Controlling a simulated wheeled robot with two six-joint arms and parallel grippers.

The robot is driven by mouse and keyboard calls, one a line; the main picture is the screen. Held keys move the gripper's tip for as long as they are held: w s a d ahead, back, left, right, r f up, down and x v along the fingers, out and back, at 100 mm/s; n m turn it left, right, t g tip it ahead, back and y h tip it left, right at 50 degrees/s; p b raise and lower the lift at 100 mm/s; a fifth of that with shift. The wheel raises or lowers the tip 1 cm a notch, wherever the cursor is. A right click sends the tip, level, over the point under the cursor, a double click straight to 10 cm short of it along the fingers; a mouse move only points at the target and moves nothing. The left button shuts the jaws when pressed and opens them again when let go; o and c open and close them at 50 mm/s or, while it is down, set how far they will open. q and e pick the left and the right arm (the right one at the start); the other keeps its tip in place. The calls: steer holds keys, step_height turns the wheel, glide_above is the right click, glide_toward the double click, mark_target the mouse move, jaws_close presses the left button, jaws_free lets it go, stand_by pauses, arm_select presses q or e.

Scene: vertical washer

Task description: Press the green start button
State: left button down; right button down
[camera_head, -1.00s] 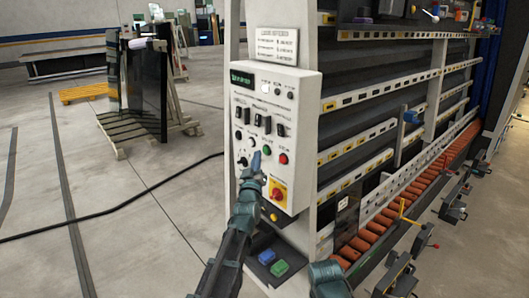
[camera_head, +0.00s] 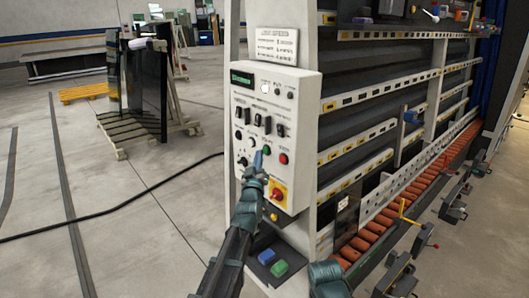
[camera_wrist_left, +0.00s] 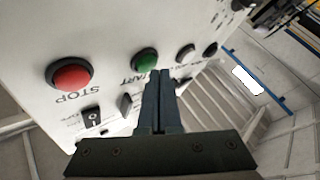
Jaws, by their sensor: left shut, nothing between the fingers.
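The green start button (camera_head: 267,150) is on the white control panel (camera_head: 300,105), left of the red stop button (camera_head: 283,159). In the left wrist view the green button (camera_wrist_left: 145,58) shows with the label START by it, and the red button (camera_wrist_left: 70,75) is labelled STOP. My left gripper (camera_head: 257,160) is shut and empty, its blue-grey tips just below and left of the green button. In the wrist view the tips (camera_wrist_left: 159,75) overlap the button's lower right edge; I cannot tell if they touch it. My right gripper is not seen; only part of that arm shows at the bottom.
A red knob on a yellow plate (camera_head: 278,193) sits below the buttons. Black switches (camera_head: 267,124) sit above. Orange rollers (camera_head: 371,236) run along the washer at right.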

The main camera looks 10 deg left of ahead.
arm_select(q)
steer(key=shift+w+d, duration=0.3)
steer(key=shift+w, duration=0.1)
stand_by(0.7)
stand_by(0.3)
steer(key=shift+s+a, duration=0.55)
steer(key=shift+s, duration=0.2)
